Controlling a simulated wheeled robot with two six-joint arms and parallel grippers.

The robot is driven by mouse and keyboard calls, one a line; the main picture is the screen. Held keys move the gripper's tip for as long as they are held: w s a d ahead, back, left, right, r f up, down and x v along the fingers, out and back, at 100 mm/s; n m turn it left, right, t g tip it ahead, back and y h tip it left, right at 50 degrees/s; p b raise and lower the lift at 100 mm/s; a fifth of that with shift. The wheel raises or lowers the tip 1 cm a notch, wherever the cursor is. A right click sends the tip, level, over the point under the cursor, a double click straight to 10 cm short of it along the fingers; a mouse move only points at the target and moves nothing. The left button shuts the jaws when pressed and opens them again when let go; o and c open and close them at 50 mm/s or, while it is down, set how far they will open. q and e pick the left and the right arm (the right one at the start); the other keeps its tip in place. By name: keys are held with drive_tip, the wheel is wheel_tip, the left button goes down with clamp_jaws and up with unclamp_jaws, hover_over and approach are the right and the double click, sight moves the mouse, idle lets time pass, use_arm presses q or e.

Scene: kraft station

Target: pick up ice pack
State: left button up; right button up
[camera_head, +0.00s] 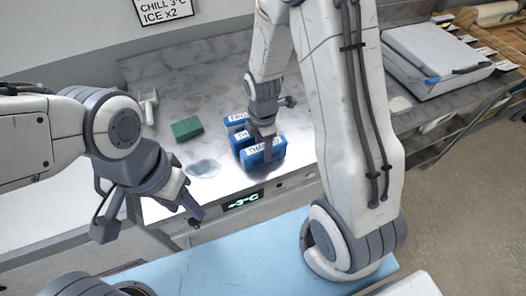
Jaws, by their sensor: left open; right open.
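Three blue ice packs with white labels stand in a row on the grey worktop. The far pack (237,119) has a label starting "FRO". The middle pack (239,139) has a partly hidden label. The near pack (252,158) seems to read "THAWED". My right gripper (268,152) is open and points down at the near pack, its fingers covering part of it. I cannot tell whether they touch it. My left gripper (196,211) is open and empty, in front of the worktop's near edge, left of the packs.
A green block (187,128) and a pale translucent patch (203,168) are left of the packs. A "+3°C" display (243,201) is on the front panel. A wall sign (164,10) reads "CHILL 3°C ICE x2". A grey case (430,58) sits at the right.

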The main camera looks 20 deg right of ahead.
drive_tip(key=shift+d+f, duration=0.15)
drive_tip(key=shift+f, duration=1.65)
clamp_jaws()
drive_tip(key=shift+r, duration=0.1)
